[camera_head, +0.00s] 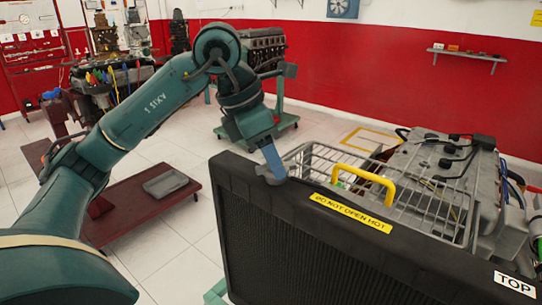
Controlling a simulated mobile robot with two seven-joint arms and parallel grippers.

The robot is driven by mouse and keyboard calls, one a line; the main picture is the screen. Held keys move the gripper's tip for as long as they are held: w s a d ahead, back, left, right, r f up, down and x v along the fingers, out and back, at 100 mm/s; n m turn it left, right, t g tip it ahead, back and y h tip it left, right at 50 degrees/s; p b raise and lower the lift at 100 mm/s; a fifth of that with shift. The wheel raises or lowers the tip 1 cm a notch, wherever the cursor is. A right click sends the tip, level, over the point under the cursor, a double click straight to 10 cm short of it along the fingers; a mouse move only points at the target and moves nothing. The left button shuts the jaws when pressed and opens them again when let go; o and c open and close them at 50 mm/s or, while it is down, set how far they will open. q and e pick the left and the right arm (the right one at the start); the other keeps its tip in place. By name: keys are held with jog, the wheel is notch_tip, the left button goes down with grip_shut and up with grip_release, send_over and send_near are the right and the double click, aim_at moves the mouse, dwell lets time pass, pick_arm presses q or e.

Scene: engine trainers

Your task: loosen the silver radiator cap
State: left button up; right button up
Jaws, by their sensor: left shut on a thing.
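The black radiator (320,250) stands upright in the foreground, with a yellow "DO NOT OPEN HOT" label on its top edge. The silver radiator cap (268,177) is at the left part of that top edge, mostly hidden by my gripper. My left gripper (273,172) reaches down from above and is shut on the cap. My left arm comes in from the left and bends down at the wrist. My right gripper is not in view.
A wire basket (425,205) and a curved yellow handle (364,177) are just behind the radiator. A grey engine (440,160) stands at the right. A dark red low stand (140,205) with a grey tray (166,183) is on the floor at left.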

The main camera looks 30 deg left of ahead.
pick_arm(q)
jog(key=n+y, duration=0.1)
jog(key=n, duration=0.4)
jog(key=shift+s+d+t+y, duration=0.1)
jog(key=shift+d+t+y, duration=0.1)
jog(key=shift+t+y, duration=0.2)
jog(key=shift+n+y, duration=0.4)
jog(key=shift+n, duration=0.7)
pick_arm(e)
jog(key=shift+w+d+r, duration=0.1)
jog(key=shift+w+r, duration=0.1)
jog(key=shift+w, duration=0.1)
pick_arm(q)
jog(key=shift+d, duration=0.1)
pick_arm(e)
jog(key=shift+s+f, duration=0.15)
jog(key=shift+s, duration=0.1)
pick_arm(q)
jog(key=o, duration=0.9)
jog(key=shift+o, duration=0.2)
jog(key=shift+r, duration=0.1)
